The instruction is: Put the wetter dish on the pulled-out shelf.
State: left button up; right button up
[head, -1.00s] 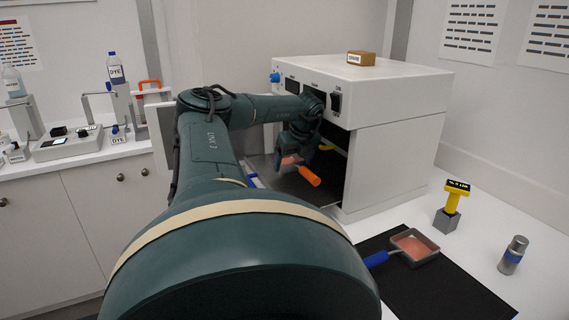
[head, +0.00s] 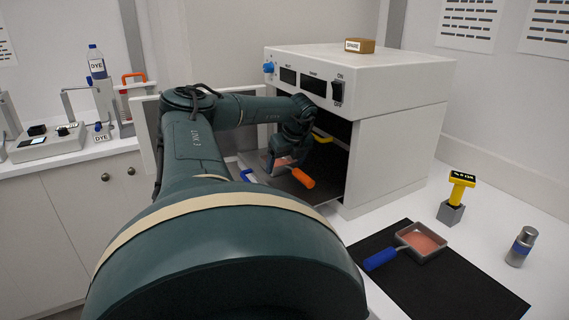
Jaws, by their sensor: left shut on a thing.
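My left gripper (head: 280,165) is at the open front of the white oven-like cabinet (head: 396,150), over a dark pulled-out shelf (head: 318,187). It is shut on a dish with an orange handle (head: 303,178). Some pinkish content (head: 283,162) of this dish shows, but the arm hides much of it, and I cannot tell whether it touches the shelf. A second square grey dish (head: 424,241) with pinkish content and a blue handle (head: 380,259) lies on the black mat (head: 440,283). My right gripper is not in view.
A yellow-topped device (head: 461,182) stands on a grey block, and a metal cylinder (head: 521,247) stands right of the mat. The cabinet's open door (head: 149,130) is at left. A yellow part (head: 322,138) shows inside the cabinet. A small box (head: 360,45) sits on top.

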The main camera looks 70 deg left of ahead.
pick_arm(q)
jog(key=o, duration=1)
jog(key=shift+o, duration=0.6)
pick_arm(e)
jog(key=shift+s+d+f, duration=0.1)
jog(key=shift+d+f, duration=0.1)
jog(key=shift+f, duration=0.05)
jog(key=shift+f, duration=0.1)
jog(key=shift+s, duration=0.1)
